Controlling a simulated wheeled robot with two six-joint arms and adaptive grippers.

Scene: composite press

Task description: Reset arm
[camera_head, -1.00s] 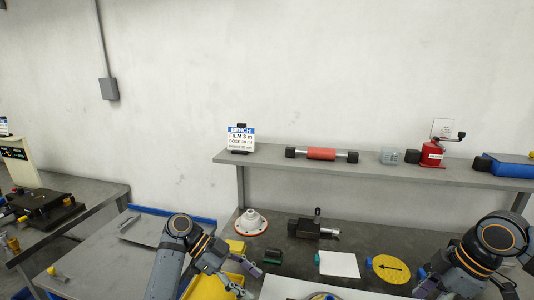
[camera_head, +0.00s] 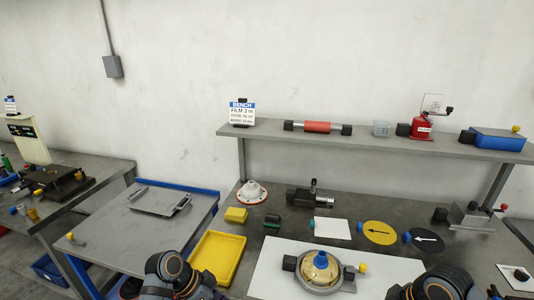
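My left arm (camera_head: 172,276) shows at the bottom edge, left of centre, in front of the yellow tray. My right arm (camera_head: 438,284) shows at the bottom edge, right of centre, beside the white sheet. The fingertips of both grippers are outside the frame, so their state does not show.
A yellow tray (camera_head: 238,240) sits near the bench's left edge. A round metal fixture with a brass dome (camera_head: 318,265) lies on a white sheet (camera_head: 268,257). A yellow arrow disc (camera_head: 379,233) and black arrow disc (camera_head: 424,240) lie behind. A shelf (camera_head: 380,144) spans above.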

